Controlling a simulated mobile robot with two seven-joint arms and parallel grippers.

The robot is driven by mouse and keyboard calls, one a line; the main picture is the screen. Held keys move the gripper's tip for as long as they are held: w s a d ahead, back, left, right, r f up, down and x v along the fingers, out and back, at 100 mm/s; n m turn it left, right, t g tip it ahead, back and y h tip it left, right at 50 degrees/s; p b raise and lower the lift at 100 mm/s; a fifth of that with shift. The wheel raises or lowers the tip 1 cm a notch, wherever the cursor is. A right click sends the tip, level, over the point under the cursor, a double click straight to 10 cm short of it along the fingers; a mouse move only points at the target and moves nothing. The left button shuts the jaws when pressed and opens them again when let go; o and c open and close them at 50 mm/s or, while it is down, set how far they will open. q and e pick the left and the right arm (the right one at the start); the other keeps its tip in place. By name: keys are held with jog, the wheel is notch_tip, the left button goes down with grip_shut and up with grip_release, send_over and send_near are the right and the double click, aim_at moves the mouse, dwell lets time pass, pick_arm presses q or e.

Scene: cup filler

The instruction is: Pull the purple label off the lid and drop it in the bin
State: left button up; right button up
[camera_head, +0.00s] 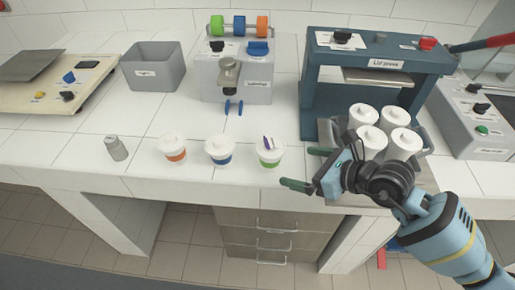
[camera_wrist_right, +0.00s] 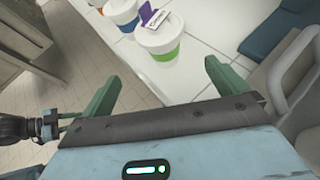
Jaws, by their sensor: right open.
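The purple label (camera_head: 267,142) sticks up from the white lid of the cup with a green band (camera_head: 269,157). In the right wrist view the label (camera_wrist_right: 148,14) stands on the lid (camera_wrist_right: 159,38), with a white printed tag beside it. My right gripper (camera_head: 308,168) is open and empty, to the right of this cup and apart from it. In the wrist view its two green fingers (camera_wrist_right: 160,78) are spread below the cup. A grey open box (camera_head: 153,74) with a front tag, apparently the bin, stands at the back left. Part of what looks like my left gripper (camera_wrist_right: 68,122) shows at the wrist view's left edge.
Cups with blue (camera_head: 219,156) and orange (camera_head: 174,153) bands stand left of the green one. The counter behind the banded cups is partly clear.

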aim_at(279, 160)
jog(key=shift+w+a+f, duration=0.1)
jog(key=shift+w+f, duration=0.05)
jog(key=shift+w, duration=0.3)
pick_arm(q)
jog(key=shift+w+a, duration=0.25)
jog(key=shift+a, duration=0.1)
pick_arm(e)
jog(key=shift+w+a+f, duration=0.2)
jog(key=shift+a+f, duration=0.15)
jog(key=shift+f, duration=0.05)
jog(key=b+x, duration=0.3)
jog(key=x, duration=0.4)
pick_arm(q)
jog(key=shift+g, duration=0.4)
jog(key=shift+s+d+f, duration=0.1)
jog(key=shift+s+f, duration=0.25)
jog(key=shift+f, duration=0.3)
jog(key=shift+s+d+f, duration=0.1)
jog(key=shift+s+f, duration=0.3)
jog(key=shift+f, duration=0.2)
jog(key=shift+s+f, duration=0.35)
jog(key=shift+f, duration=0.3)
pick_arm(e)
jog(key=shift+x, duration=0.95)
jog(key=shift+w+d, duration=0.1)
